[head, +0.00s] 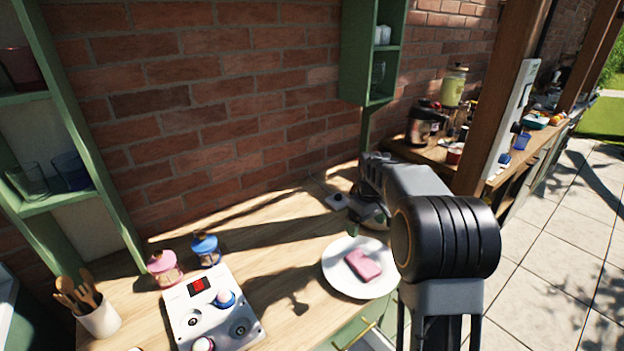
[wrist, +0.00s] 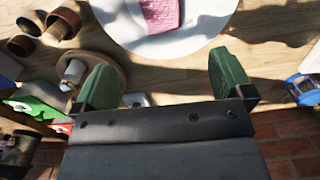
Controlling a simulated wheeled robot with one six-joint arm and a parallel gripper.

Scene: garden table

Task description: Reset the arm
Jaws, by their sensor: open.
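My gripper (wrist: 165,78) shows in the wrist view with its two green fingers spread wide apart and nothing between them. In the head view my arm reaches out over the counter, and its dark links hide most of the gripper. Near the fingertips is a white plate (wrist: 215,30) with a pink sponge-like block (wrist: 160,14) on it. In the head view the plate (head: 341,285) lies on the wooden counter just left of my arm, with the pink block (head: 363,265) on top.
A white control panel (head: 213,308) with knobs, a pink lantern (head: 164,268), a blue lantern (head: 206,249) and a cup of wooden spoons (head: 98,315) stand on the left. A green shelf (head: 372,60) hangs on the brick wall. A wooden post (head: 505,95) rises at right.

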